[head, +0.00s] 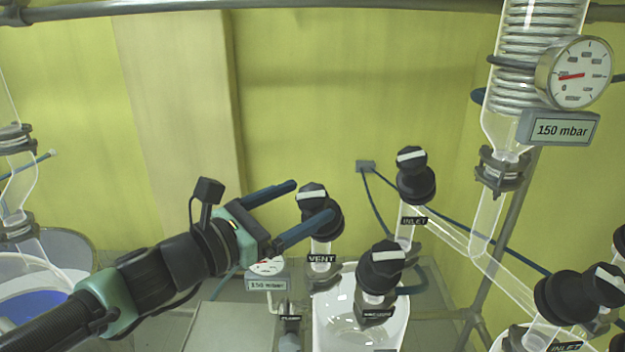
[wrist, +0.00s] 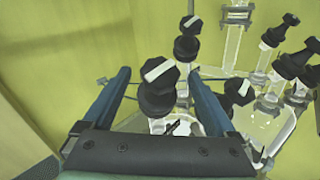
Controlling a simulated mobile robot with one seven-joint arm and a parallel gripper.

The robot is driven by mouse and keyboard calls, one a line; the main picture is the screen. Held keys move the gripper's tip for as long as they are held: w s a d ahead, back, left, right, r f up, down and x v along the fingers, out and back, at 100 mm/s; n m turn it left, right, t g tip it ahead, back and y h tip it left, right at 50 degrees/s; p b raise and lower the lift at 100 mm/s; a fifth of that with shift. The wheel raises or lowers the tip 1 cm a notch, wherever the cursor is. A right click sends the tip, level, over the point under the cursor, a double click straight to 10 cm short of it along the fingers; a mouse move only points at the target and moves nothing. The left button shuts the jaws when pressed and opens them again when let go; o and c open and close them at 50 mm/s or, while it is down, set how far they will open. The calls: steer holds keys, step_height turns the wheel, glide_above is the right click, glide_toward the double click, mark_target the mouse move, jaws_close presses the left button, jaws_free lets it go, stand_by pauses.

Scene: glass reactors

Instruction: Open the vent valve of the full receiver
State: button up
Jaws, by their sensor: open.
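The vent valve (head: 328,222) has a black knob with a white bar on top, above a VENT label, on the near receiver (head: 322,318), a clear glass vessel. The white bar lies roughly sideways in the head view. In the wrist view the vent knob (wrist: 156,98) stands between my fingers, its bar slanting up to the right. My gripper (head: 312,200) is open, with one finger on each side of the knob; it also shows in the wrist view (wrist: 160,72). I cannot tell whether the fingers touch it. The receiver's fill level is unclear.
Beside the vent stand the INLET valve (head: 415,185) and the VACUUM valve (head: 381,262), both black knobs. More knobs (head: 575,298) are on the right. A gauge (head: 573,75) reading 150 mbar and a glass coil (head: 540,45) are at upper right. The yellow wall behind is clear.

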steer(key=shift+p+x, duration=0.45)
steer(key=shift+x, duration=1.05)
steer(key=shift+a, duration=0.1)
steer(key=c, duration=1.4)
steer(key=shift+f, duration=0.1)
steer(key=shift+f+n+b, duration=0.1)
steer(key=shift+n+b, duration=0.2)
steer(key=shift+b, duration=0.05)
